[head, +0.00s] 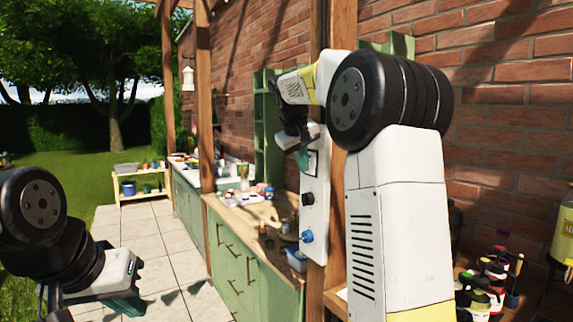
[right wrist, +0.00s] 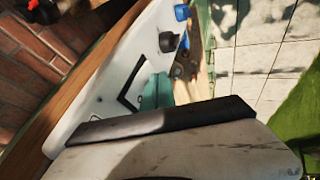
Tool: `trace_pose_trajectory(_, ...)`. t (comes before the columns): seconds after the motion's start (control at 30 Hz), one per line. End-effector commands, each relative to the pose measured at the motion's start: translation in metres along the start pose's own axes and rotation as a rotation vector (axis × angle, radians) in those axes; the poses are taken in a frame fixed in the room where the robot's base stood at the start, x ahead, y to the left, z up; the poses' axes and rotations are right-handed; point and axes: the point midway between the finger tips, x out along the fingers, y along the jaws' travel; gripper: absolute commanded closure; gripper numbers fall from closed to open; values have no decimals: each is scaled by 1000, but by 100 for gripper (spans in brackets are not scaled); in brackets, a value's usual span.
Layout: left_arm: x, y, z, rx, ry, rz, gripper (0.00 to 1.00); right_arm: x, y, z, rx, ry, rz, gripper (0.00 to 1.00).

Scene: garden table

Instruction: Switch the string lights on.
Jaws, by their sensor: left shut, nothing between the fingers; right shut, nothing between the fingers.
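A white control panel (head: 315,195) is fixed upright on a wooden post (head: 338,200). It carries a black-framed switch plate (head: 313,163), a black knob (head: 307,199) and a blue knob (head: 307,236). My right gripper (head: 303,160) is shut and empty, its teal fingertips beside the switch plate; I cannot tell whether they touch it. In the right wrist view the teal fingers (right wrist: 157,92) are close to the panel (right wrist: 110,75), beside the black frame (right wrist: 130,88). My left gripper (head: 125,306) is shut and empty, low at the left. I cannot make out the string lights.
A green cabinet with a wooden top (head: 250,212) stands behind the panel, with small items on it. Jars and bottles (head: 490,280) stand at the lower right, by the brick wall (head: 510,130). The paved floor (head: 140,235) at the left is clear.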

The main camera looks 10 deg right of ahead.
Motion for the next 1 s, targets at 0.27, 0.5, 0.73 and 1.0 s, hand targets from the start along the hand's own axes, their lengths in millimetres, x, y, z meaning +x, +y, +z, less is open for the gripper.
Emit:
trace_pose_trajectory(0.27, 0, 0, 0, 0, 0, 0, 100, 5, 4, 2, 2, -3, 0, 100)
trace_pose_trajectory(0.5, 0, 0, 0, 0, 0, 0, 100, 5, 4, 1, 0, -1, 0, 100)
trace_pose_trajectory(0.73, 0, 0, 0, 0, 0, 0, 100, 0, 7, -2, 1, 0, 0, 100)
trace_pose_trajectory(1.0, 0, 0, 0, 0, 0, 0, 100, -8, 11, -6, 0, 0, 1, 100)
